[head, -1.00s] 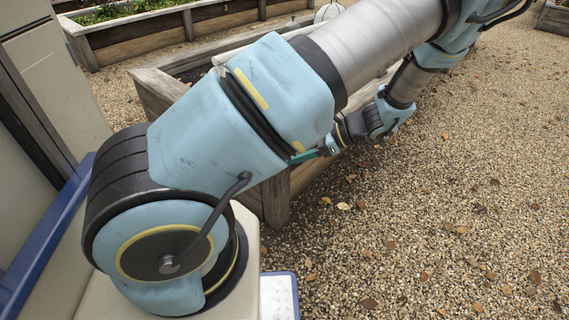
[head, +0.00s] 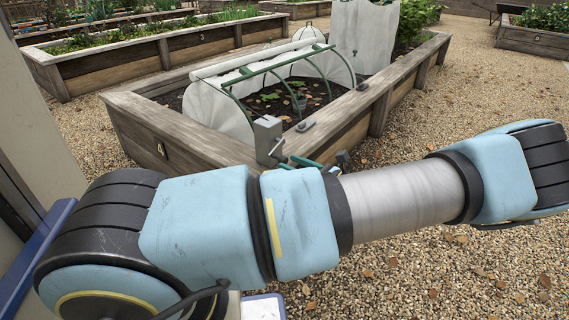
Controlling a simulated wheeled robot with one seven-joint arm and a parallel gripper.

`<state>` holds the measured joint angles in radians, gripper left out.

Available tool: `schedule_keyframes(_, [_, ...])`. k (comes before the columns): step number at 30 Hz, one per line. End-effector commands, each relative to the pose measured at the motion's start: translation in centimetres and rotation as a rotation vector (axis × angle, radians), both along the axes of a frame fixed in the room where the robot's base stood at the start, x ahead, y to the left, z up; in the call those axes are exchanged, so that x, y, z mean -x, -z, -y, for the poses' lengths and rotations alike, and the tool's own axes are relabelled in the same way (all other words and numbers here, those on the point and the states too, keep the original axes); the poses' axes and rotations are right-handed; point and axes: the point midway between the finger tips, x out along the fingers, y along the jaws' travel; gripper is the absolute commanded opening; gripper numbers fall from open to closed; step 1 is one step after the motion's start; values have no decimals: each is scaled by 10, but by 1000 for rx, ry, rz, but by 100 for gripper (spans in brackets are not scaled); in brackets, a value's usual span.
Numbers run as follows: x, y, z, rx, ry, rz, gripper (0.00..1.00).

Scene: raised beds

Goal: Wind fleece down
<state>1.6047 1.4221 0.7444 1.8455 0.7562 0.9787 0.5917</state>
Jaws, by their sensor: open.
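The fleece (head: 217,108) is white cloth over green hoops (head: 285,67) on the nearest raised bed. It hangs down the far left side, and a white roll (head: 255,58) lies along the top. The side facing me is uncovered, showing soil and small plants. A grey box with a crank (head: 268,138) stands at the bed's near edge. My gripper (head: 295,163) shows only as teal fingertips just below the crank, apart and open. The rest of it is mostly hidden behind my arm. I cannot tell whether it touches the crank.
The bed's wooden rim (head: 135,108) runs close in front of my arm. A white upright sheet (head: 364,38) stands at the bed's far end. Another planted bed (head: 120,70) lies behind on the left. Gravel (head: 480,265) with fallen leaves is open at right.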

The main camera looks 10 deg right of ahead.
Motion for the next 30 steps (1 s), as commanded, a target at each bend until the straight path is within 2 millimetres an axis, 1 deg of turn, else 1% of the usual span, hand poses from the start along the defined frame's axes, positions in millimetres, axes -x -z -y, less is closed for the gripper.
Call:
schedule_keyframes(1, [-6,1,-7,-1,-2,1,61])
schedule_keyframes(6, [-18,0,-19,0,-1,0,61])
schedule_keyframes(10, [-22,0,-22,1,0,-1,61])
schedule_keyframes(17, [-22,0,-23,1,0,-1,61])
schedule_keyframes(20, [-22,0,-23,1,0,-1,52])
schedule_keyframes(30, [-22,0,-23,1,0,-1,14])
